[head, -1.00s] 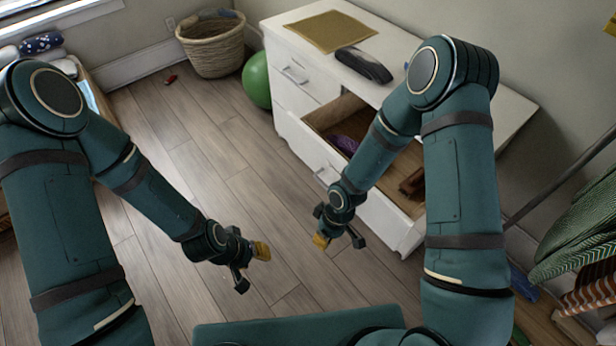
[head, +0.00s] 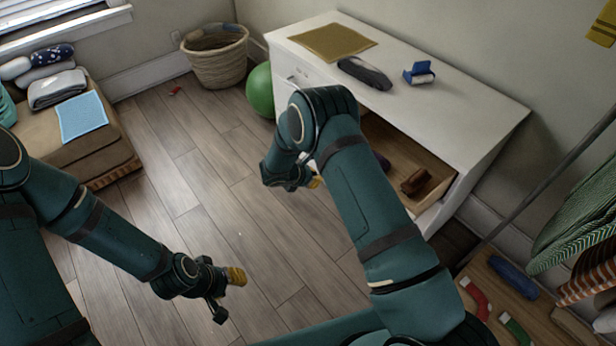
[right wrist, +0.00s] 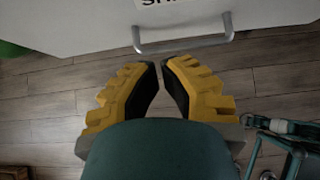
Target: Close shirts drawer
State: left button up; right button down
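The white dresser (head: 480,112) has an open drawer (head: 436,187) on its right side, seen in the head view with dark and brown items inside. My right arm hides much of its front. In the right wrist view, a white drawer front (right wrist: 80,25) bears a cut-off label (right wrist: 172,3) starting with "SH" and a metal handle (right wrist: 184,45). My right gripper (right wrist: 160,62) has its yellow fingers drawn together at the tips, empty, just short of the handle. My left gripper (head: 236,277) hangs over the floor at lower middle; its finger gap is unclear.
A green ball (head: 260,90) and a woven basket (head: 217,60) stand beyond the dresser's left end. A dark case (head: 365,72) and blue item (head: 419,72) lie on top. Hanging clothes (head: 580,225) are at right. The floor (head: 200,170) between is mostly clear.

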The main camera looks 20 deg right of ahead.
jog(key=d+f, duration=0.1)
jog(key=w+d+f, duration=0.1)
jog(key=d, duration=0.1)
jog(key=w+d+f, duration=0.1)
jog(key=d, duration=0.1)
jog(key=shift+w+d+f+b, duration=0.15)
jog(key=shift+d+f+b, duration=0.1)
jog(key=shift+b, duration=0.1)
jog(key=shift+w+d, duration=0.3)
jog(key=shift+d, duration=0.35)
